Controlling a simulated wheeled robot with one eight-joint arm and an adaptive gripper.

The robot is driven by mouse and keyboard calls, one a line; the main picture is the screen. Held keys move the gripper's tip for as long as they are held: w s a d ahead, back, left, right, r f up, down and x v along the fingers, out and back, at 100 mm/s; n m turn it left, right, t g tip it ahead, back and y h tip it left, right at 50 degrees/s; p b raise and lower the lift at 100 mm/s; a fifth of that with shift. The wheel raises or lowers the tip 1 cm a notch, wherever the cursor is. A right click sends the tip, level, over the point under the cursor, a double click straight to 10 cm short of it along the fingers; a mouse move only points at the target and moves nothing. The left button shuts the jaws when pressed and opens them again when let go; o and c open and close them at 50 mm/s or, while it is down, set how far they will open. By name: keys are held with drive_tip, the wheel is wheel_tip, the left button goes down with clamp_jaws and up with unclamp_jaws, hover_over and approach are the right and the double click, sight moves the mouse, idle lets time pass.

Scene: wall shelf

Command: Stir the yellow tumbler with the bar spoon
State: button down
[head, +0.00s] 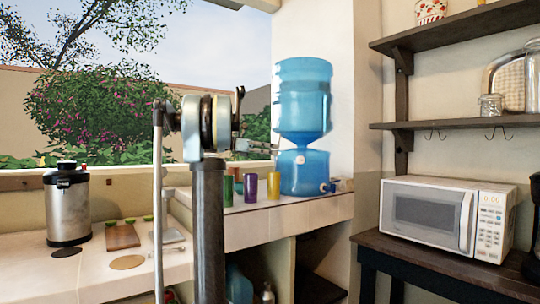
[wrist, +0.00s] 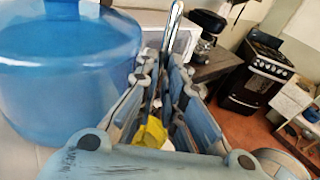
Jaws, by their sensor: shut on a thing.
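The yellow tumbler (head: 273,187) stands upright on the tiled ledge, just left of the blue water dispenser. It also shows in the wrist view (wrist: 153,133), partly hidden between and beyond my fingers. My gripper (wrist: 164,75) is shut on the bar spoon (wrist: 174,22), whose silver upper end sticks out beyond the fingers. The spoon's lower end is hidden, so I cannot tell whether it is inside the tumbler. In the head view my arm hides most of the gripper.
A purple tumbler (head: 250,188) and a green tumbler (head: 228,190) stand left of the yellow one. The water dispenser (head: 303,120) is close on the right. A microwave (head: 425,212), a steel dispenser (head: 67,210) and a cutting board (head: 123,236) are farther off.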

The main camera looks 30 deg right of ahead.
wheel_tip(320, 180, up, 8)
drive_tip(key=shift+s+d, duration=0.2)
drive_tip(key=shift+d, duration=0.25)
idle(0.7)
idle(0.8)
drive_tip(key=shift+r, duration=2.35)
